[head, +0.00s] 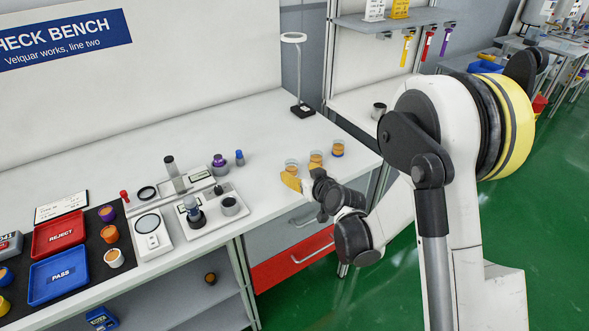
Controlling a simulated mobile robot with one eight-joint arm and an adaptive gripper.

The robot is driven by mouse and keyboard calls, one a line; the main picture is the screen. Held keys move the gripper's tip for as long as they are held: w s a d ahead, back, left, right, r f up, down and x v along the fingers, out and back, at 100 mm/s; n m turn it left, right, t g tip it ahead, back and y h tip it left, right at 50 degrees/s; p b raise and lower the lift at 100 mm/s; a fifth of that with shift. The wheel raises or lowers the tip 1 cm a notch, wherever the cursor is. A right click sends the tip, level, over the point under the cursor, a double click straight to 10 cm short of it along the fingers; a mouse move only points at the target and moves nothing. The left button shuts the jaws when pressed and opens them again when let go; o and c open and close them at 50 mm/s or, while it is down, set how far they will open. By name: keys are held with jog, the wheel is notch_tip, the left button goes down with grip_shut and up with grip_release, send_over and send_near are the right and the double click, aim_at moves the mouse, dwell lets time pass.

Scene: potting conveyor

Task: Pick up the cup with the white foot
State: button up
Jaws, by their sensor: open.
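Three small clear cups with orange contents stand in a slanting row near the right end of the bench: a left cup (291,166), a middle cup (316,157) and a right cup (338,149). The feet of the left and middle cups are hidden or too small to tell, so I cannot tell which has a white foot. My gripper (291,181), with yellow fingertips, is open in front of the left cup, overlapping its lower part in the picture. I cannot tell whether they touch.
A white bench (270,125) carries instruments (198,212) left of my gripper. Further left are a red REJECT tray (45,248), a blue PASS tray (36,290) and several coloured cups on a dark mat. A lamp (302,108) stands behind the row. Clear bench lies behind the cups.

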aim_at(294, 169)
jog(key=b+x, duration=0.2)
jog(key=x, duration=0.4)
jog(key=shift+d+f, duration=0.15)
jog(key=shift+f, duration=0.1)
jog(key=shift+w+a+b, duration=0.2)
jog(key=shift+w+b, duration=0.1)
jog(key=shift+w, duration=0.15)
jog(key=shift+c, duration=0.2)
jog(key=c, duration=1.2)
